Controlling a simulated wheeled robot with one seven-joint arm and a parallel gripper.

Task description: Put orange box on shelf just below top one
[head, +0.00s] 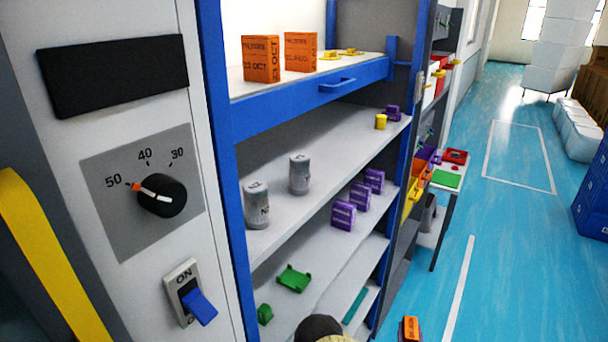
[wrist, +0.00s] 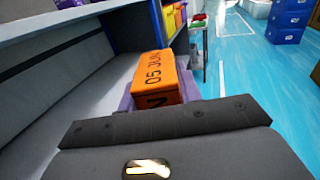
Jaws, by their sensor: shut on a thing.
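An orange box (wrist: 160,80) marked "05 JUN" shows in the wrist view, just beyond the dark wrist body. Purple parts flank it. My gripper (wrist: 157,95) is shut on this box. In the head view the orange box (head: 411,328) is at the bottom edge, low and right of the shelf unit, over the blue floor. The shelf just below the top one (head: 340,150) is grey-white.
The top shelf (head: 290,98) has a blue front and holds two orange boxes (head: 261,58). Purple boxes (head: 344,215) and a green bracket (head: 293,278) are on the shelf beneath. A blue post (head: 215,110) bounds the unit at left. Open blue floor (head: 515,250) lies right.

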